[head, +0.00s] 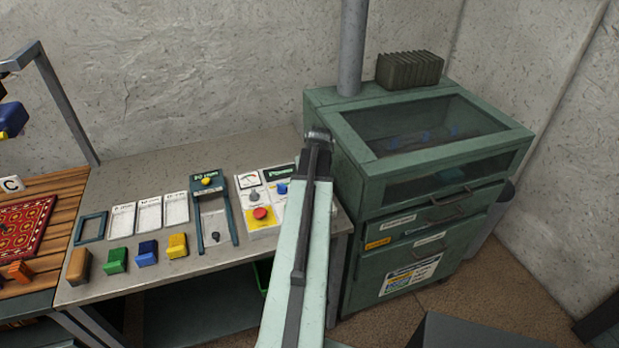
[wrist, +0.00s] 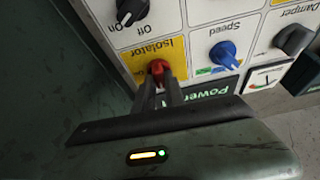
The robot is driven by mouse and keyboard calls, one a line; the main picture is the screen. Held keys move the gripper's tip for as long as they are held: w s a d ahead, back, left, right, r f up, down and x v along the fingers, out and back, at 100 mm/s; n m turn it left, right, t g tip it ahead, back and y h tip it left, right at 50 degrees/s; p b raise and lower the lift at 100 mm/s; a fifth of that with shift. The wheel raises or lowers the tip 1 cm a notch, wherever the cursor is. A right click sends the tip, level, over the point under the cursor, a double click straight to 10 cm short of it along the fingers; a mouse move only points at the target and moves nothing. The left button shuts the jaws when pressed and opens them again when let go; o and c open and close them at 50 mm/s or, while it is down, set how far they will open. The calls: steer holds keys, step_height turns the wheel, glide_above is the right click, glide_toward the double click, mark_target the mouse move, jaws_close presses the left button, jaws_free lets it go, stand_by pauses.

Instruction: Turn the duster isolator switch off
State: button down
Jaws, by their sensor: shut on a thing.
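The isolator switch is a red knob (wrist: 158,67) on a yellow patch labelled "Isolator", upside down in the wrist view. My gripper (wrist: 164,82) is shut on it, its two dark fingers around the knob's lower part. The fingers partly cover the knob, and I cannot tell which way it points. The control panel (wrist: 196,20) also shows in the head view (head: 271,204) on the bench, left of the green cabinet. There my raised arm covers the panel's right part, and the isolator and gripper are hidden.
The blue speed knob (wrist: 224,54) sits close beside the isolator; a black on/off knob (wrist: 131,11) is near it, and a grey damper knob (wrist: 293,39) is farther right. A red button (head: 261,213) is at the panel's front. The green cabinet (head: 350,150) stands close to my arm.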

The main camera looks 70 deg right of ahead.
steer(key=shift+n, duration=0.4)
steer(key=c, duration=1.4)
jaws_free()
steer(key=shift+r, duration=0.1)
steer(key=p+v, duration=0.7)
steer(key=shift+s+r, duration=0.15)
steer(key=shift+r, duration=0.15)
